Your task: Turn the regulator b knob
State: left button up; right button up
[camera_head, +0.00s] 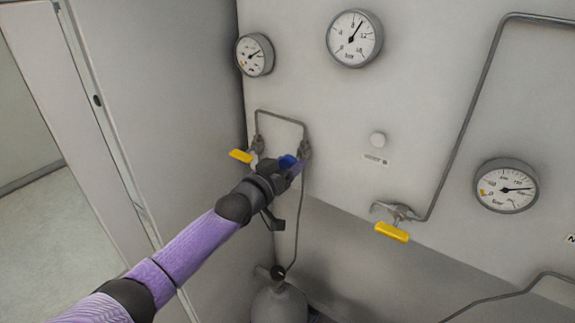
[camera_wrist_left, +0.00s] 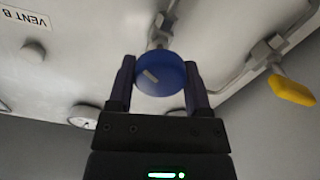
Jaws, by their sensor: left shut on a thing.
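The regulator knob is a round blue knob (camera_wrist_left: 160,88) with a pale mark on its face. In the head view only part of the blue knob (camera_head: 287,161) shows beyond my gripper, below the bent pipe. My left gripper (camera_wrist_left: 158,85) is shut on the blue knob, with one dark finger on each side of it. In the head view my left gripper (camera_head: 288,168) reaches in from the lower left and hides most of the knob. My right gripper is not in view.
A yellow valve handle (camera_head: 241,156) is close left of the knob; it also shows in the wrist view (camera_wrist_left: 291,90). Another yellow handle (camera_head: 391,232) is further right. Gauges (camera_head: 355,38) are above. A gas cylinder (camera_head: 279,303) stands below.

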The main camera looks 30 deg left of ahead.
pick_arm(q)
jog(key=shift+f, duration=0.15)
jog(key=o, duration=1.3)
jog(key=s, duration=0.3)
jog(key=s+a, duration=0.1)
jog(key=s, duration=0.5)
jog(key=shift+s+a, duration=0.2)
jog(key=shift+s, duration=0.2)
